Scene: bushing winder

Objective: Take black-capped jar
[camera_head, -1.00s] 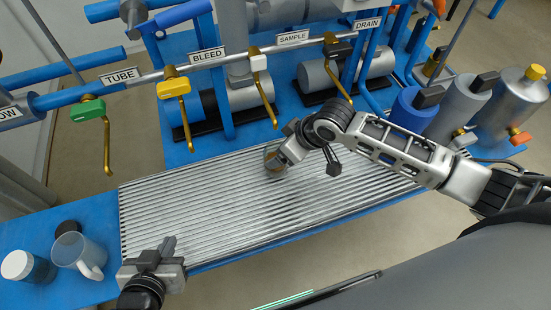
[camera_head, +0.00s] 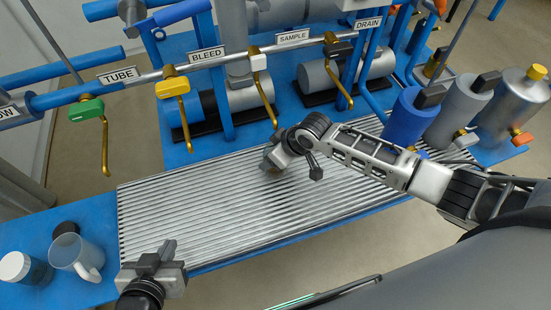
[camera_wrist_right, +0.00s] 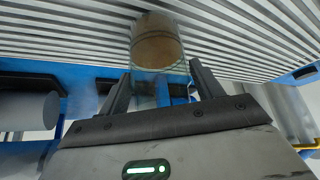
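A clear glass jar with a brown round face (camera_wrist_right: 157,45) shows in the right wrist view, against the ribbed rack. No black cap can be made out on it there. My right gripper (camera_wrist_right: 160,75) is open, with one finger on each side of the jar and slight gaps. In the head view my right gripper (camera_head: 275,163) is over the middle of the rack and hides the jar. A black round top (camera_head: 66,229) shows behind the clear mug at far left; its body is hidden. My left gripper (camera_head: 160,252) looks shut and empty at the rack's front left corner.
The silver ribbed rack (camera_head: 200,215) is otherwise clear. A white-capped jar (camera_head: 16,266) and a clear mug (camera_head: 75,255) stand on the blue bench at left. Pipes and valves with hanging handles (camera_head: 185,120) run behind the rack; cylinders (camera_head: 408,115) stand at right.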

